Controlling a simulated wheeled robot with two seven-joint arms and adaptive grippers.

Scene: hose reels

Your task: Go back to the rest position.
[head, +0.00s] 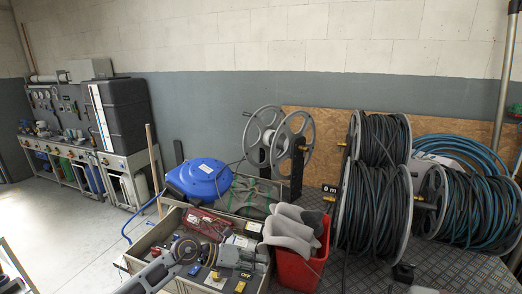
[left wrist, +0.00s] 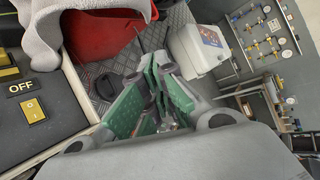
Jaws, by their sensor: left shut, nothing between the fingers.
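My left gripper (head: 212,255) reaches in from the lower left in the head view, over the cluttered grey trays. Its green-padded fingers also show in the left wrist view (left wrist: 158,75), drawn together with nothing between them. In the wrist view they point over the metal tread plate, apart from the red bin. My right gripper is not seen in the head view.
A red bin (head: 300,268) with grey cloth (head: 290,228) stands close right of my left gripper. A blue reel (head: 200,178), an empty reel (head: 293,140) and full hose reels (head: 375,205) stand behind. Open floor (head: 75,235) lies left. A white box (left wrist: 198,48) shows in the wrist view.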

